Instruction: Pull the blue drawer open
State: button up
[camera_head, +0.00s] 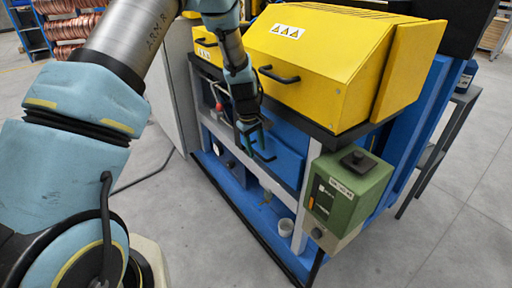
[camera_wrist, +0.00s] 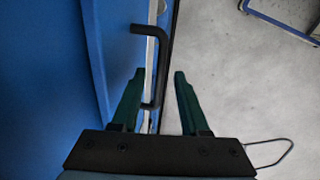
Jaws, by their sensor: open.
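The blue drawer (camera_head: 280,150) is in the middle of the machine's front, below the yellow hoods, and looks shut. Its black bar handle (camera_head: 264,157) shows just below my gripper (camera_head: 249,140) in the head view. In the wrist view my gripper (camera_wrist: 158,80) is open, with two dark green fingers. The black handle (camera_wrist: 138,30) runs lengthwise and its near end lies between the fingers, closer to the left finger. I cannot tell whether any finger touches it. The blue drawer front (camera_wrist: 65,60) fills the left of the wrist view.
Yellow hoods (camera_head: 320,55) with black handles sit above the drawer. A green control box (camera_head: 347,195) juts out at the right, beside a white post. The grey floor (camera_head: 210,250) in front is clear.

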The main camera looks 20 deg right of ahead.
jog(key=shift+f, duration=0.3)
grip_shut()
dwell(1.3)
